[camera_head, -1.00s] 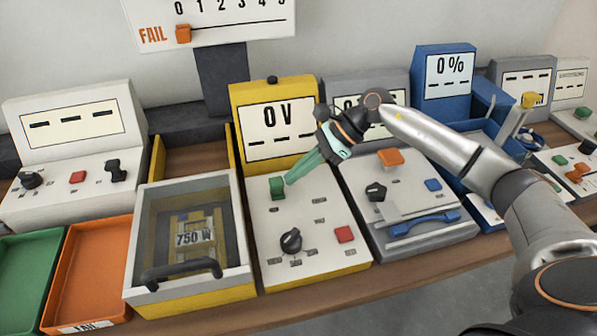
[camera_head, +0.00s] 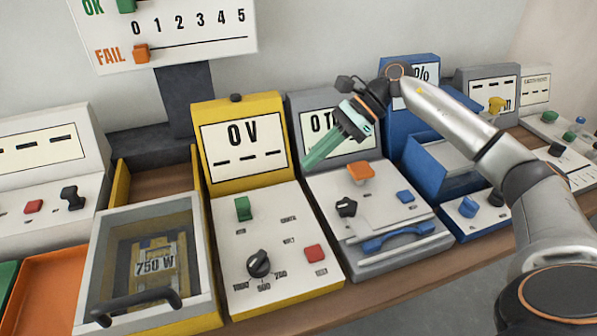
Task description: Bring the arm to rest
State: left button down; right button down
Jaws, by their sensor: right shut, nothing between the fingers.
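My right arm (camera_head: 470,125) comes in from the right. My right gripper (camera_head: 308,166), with green fingers, is shut and empty. It hangs in the air in front of the grey machine's display (camera_head: 318,124), pointing down and left, apart from the panels. The arm covers part of the blue machine (camera_head: 398,140) behind it. My left gripper is not in view.
The yellow machine (camera_head: 235,107) reads 0 V and has a green switch (camera_head: 242,208), a black knob (camera_head: 258,263) and a red button (camera_head: 314,253). A glazed drawer marked 750 W (camera_head: 155,266) stands left of it. An orange tray (camera_head: 45,290) is at lower left.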

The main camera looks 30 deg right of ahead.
jog(key=shift+d+r, duration=0.2)
jog(key=shift+r, duration=0.05)
dwell(0.4)
